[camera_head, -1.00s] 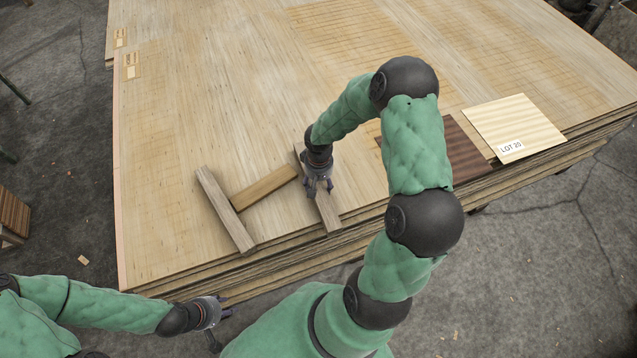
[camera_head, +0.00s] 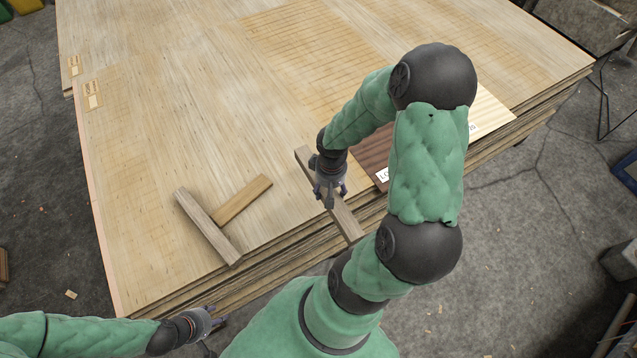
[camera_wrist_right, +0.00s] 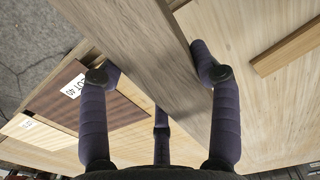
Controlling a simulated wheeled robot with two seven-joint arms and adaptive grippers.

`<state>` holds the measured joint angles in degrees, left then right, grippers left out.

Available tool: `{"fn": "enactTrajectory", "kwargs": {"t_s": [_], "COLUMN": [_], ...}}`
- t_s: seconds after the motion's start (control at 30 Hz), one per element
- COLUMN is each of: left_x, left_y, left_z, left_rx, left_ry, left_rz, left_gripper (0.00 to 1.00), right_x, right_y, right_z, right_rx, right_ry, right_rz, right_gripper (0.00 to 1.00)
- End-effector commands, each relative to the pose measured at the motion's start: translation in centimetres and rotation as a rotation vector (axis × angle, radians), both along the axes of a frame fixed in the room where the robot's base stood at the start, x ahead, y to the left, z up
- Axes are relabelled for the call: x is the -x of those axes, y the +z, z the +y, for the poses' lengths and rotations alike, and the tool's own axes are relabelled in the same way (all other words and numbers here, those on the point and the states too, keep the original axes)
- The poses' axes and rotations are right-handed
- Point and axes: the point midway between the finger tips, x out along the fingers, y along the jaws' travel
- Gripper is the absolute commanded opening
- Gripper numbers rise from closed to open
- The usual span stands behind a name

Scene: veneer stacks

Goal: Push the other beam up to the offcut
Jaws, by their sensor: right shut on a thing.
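The offcut (camera_head: 243,199), a short light-brown bar, lies on the veneer stack with its left end against a grey-brown beam (camera_head: 207,226). The other beam (camera_head: 347,220) is to the right, with a clear gap between it and the offcut. My right gripper (camera_head: 330,190) is shut on this other beam near its middle. In the right wrist view the beam (camera_wrist_right: 150,50) runs between the fingers, and the offcut (camera_wrist_right: 287,46) lies apart at upper right. Whether the beam touches the stack I cannot tell. My left gripper (camera_head: 218,318) is open and empty, off the front edge.
The big veneer stack (camera_head: 180,110) has free room behind the beams. A dark veneer sheet (camera_head: 374,158) and a pale one (camera_head: 492,112) lie to the right, partly hidden by my right arm. The held beam's near end reaches past the stack's front edge in the picture.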

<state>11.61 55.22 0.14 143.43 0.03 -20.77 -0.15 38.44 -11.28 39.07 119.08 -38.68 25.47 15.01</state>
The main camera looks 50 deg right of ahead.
Motion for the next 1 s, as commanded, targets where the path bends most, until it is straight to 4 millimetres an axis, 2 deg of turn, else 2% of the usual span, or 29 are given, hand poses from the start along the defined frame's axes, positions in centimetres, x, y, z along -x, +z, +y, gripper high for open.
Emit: {"fn": "enactTrajectory", "kwargs": {"t_s": [0.47, 0.8, 1.0], "left_x": [0.0, 0.0, 0.0], "left_y": [0.2, 1.5, 1.6], "left_z": [0.0, 0.0, 0.0], "left_rx": [0.000, 0.000, 0.000], "left_ry": [0.000, 0.000, 0.000], "left_rz": [0.000, 0.000, 0.000], "left_gripper": [0.40, 0.40, 0.40], "right_x": [0.5, 0.5, 0.5], "right_y": [0.3, 0.4, 0.3], "right_z": [-0.1, -0.2, -0.2], "right_rx": [0.001, 0.001, 0.001], "right_ry": [0.007, 0.234, 0.276], "right_rz": [-0.002, -0.001, -0.002], "right_gripper": [0.17, 0.17, 0.17]}}
